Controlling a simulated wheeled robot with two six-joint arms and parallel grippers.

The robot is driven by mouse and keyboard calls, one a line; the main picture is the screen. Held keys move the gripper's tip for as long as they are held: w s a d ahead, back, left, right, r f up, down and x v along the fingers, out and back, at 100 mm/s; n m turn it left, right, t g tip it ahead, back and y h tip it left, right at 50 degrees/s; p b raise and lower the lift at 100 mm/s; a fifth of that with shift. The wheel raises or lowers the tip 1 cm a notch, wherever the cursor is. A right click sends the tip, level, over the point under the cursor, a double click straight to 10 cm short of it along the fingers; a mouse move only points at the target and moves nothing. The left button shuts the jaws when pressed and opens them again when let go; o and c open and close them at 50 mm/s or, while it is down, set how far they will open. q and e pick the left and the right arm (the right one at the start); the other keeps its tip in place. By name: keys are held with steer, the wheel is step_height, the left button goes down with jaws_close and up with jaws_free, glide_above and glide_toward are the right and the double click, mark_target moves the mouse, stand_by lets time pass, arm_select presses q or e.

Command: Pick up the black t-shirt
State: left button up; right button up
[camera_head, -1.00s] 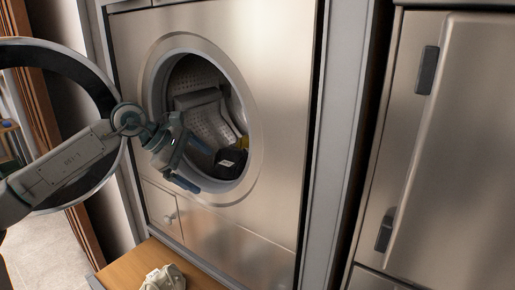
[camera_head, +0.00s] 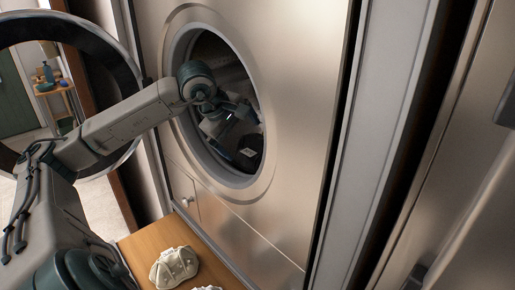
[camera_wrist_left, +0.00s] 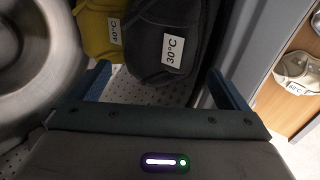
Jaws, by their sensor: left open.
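The black t-shirt (camera_wrist_left: 168,38) is a dark folded bundle with a white 30°C label, lying in the drum in the left wrist view. In the head view its dark side and label (camera_head: 246,152) show low in the washer opening, partly hidden by my gripper. My left gripper (camera_head: 240,112) is inside the round opening, above the dark bundle. It is open and empty; in the left wrist view its two fingers stand apart, with the black bundle ahead of and between them. My right gripper is not in view.
A yellow bundle (camera_wrist_left: 97,30) with a 40°C label lies beside the black one. The washer's round rim (camera_head: 228,178) surrounds my wrist. A cream bundle (camera_head: 174,264) sits on the wooden bench (camera_head: 143,240) below. The open door ring (camera_head: 107,72) is left, behind my arm.

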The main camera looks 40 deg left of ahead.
mark_target(253, 150)
arm_select(q)
steer(key=shift+w+d+f+p, duration=0.25)
steer(key=shift+w+f+p, duration=0.1)
steer(key=shift+p, duration=0.35)
steer(key=shift+w+f+p, duration=0.25)
steer(key=shift+f+p, duration=0.05)
steer(key=shift+p+x, duration=0.5)
steer(key=shift+x, duration=0.5)
steer(key=shift+w+f, duration=0.3)
steer(key=shift+f, duration=0.3)
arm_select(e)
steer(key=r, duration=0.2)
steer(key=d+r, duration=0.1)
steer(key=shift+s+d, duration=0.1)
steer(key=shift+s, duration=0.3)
arm_select(q)
steer(key=shift+c, duration=0.9)
steer(key=c, duration=0.5)
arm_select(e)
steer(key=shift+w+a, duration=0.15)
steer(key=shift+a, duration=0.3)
